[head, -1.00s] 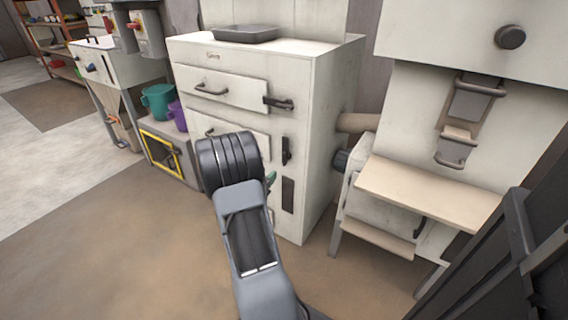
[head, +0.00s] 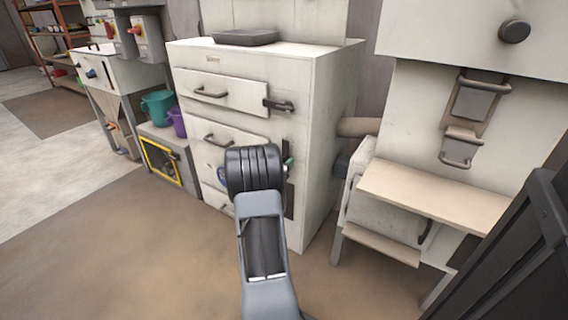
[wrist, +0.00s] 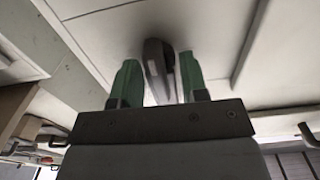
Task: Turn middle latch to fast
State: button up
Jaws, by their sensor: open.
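The pale cabinet (head: 315,95) has stacked fronts with bar handles. The middle latch (wrist: 154,57) is a dark lever that shows between my fingers in the wrist view. In the head view my arm covers most of it, so its exact angle is hard to tell there. My gripper (wrist: 159,76) is open, with one green finger on each side of the latch. Gaps show between the fingers and the lever. In the head view a green fingertip (head: 289,162) shows at the cabinet face. The top latch (head: 279,104) lies about horizontal at the top front's right edge.
A dark tray (head: 246,37) lies on the cabinet top. Teal (head: 157,104) and purple (head: 177,121) buckets stand to the left. A machine with a beige shelf (head: 430,195) stands close on the right. The floor in front is clear.

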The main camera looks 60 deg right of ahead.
jog(key=shift+c, duration=0.2)
jog(key=c, duration=0.6)
jog(key=shift+o, duration=0.2)
